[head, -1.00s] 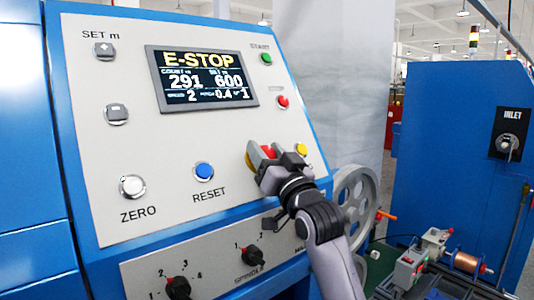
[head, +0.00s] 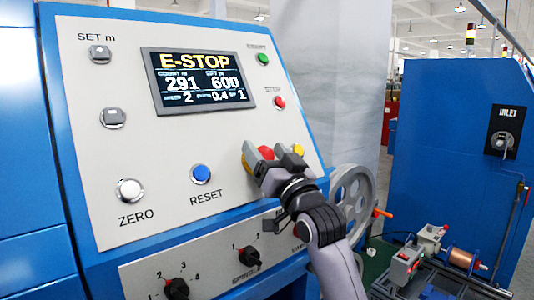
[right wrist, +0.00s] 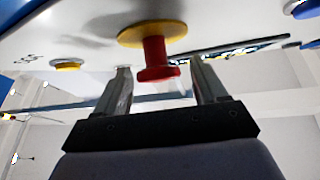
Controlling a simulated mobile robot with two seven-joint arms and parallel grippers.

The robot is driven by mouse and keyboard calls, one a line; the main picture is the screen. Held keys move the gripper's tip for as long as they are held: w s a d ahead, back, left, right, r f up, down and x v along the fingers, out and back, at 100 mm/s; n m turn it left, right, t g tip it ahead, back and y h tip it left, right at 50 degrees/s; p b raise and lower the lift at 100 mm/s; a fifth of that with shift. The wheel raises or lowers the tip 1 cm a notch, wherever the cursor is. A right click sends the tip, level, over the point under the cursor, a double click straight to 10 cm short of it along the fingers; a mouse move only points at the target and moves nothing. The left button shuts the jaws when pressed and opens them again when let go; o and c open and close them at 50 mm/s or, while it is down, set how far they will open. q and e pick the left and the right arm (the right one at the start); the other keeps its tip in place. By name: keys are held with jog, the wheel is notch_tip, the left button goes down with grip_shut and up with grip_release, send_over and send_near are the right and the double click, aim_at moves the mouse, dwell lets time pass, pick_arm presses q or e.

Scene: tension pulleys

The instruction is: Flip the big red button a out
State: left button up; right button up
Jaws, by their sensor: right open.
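The big red button (head: 266,153) sits on a yellow round base on the sloped grey control panel (head: 130,80), partly hidden behind my right gripper (head: 272,160). In the right wrist view the red button (right wrist: 156,73) stands out from its yellow disc (right wrist: 152,33) and lies between the two fingers of my right gripper (right wrist: 163,80). The fingers are open, with gaps on both sides of the button. The panel screen (head: 200,80) reads E-STOP. My left gripper is not in view.
A blue RESET button (head: 201,174), a white ZERO button (head: 130,190) and a small yellow button (head: 298,150) are near. A small red STOP button (head: 279,103) is above. Black knobs (head: 249,255) lie below. A grey pulley wheel (head: 352,193) stands to the right.

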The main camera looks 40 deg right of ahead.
pick_arm(q)
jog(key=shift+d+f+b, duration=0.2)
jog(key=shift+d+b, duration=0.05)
jog(key=shift+b, duration=0.25)
pick_arm(e)
jog(key=v, duration=0.7)
jog(key=shift+s+f, duration=0.1)
jog(key=shift+s, duration=0.05)
